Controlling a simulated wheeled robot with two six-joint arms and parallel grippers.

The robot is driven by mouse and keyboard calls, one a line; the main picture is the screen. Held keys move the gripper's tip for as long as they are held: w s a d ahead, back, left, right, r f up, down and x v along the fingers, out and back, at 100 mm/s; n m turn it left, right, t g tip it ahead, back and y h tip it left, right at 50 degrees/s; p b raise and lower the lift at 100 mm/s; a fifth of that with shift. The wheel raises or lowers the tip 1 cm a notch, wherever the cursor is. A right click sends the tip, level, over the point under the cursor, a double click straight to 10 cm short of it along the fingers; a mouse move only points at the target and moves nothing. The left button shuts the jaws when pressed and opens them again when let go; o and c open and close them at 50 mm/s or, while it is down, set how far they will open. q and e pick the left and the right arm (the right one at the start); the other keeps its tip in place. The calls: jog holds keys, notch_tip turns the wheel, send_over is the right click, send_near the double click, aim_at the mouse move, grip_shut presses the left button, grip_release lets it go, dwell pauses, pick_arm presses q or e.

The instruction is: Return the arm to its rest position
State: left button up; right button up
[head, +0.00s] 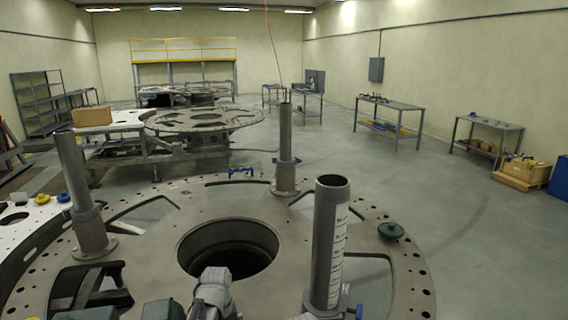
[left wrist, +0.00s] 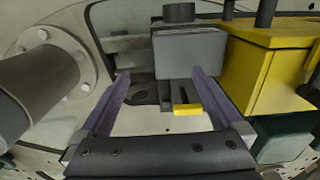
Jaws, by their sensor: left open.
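My left gripper (left wrist: 160,73) shows in the left wrist view with its two purple-grey fingers spread apart and nothing held between them. A grey block (left wrist: 190,52) with a round dark knob on top stands just beyond the fingertips. A small yellow tab (left wrist: 187,109) shows below that block, between the fingers in the picture. I cannot tell whether the fingers touch the block. The large round turret plate (head: 400,270) with its dark central hole fills the lower head view. I cannot make out either gripper for sure in the head view.
A yellow box (left wrist: 262,70) stands close right of the fingers, with a dark green block (left wrist: 283,138) below it. A flanged post (left wrist: 45,90) is close on the left. Upright posts (head: 328,240) rise from the plate.

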pick_arm(q)
jog(key=shift+s+d, duration=0.45)
jog(key=shift+s, duration=0.05)
jog(key=shift+s+d+r, duration=0.1)
jog(key=shift+s+d, duration=0.25)
jog(key=s+d+m+y, duration=0.1)
jog(key=s+d+m, duration=0.7)
jog(key=s, duration=0.5)
notch_tip(320, 180, down, 10)
jog(key=d+b, duration=0.1)
jog(key=b, duration=0.8)
jog(key=shift+s+d+r+n, duration=0.25)
jog(key=shift+n, duration=0.15)
pick_arm(e)
notch_tip(320, 180, down, 9)
jog(key=shift+s+d+f, duration=0.2)
jog(key=shift+s+d, duration=0.1)
jog(key=shift+s, duration=0.05)
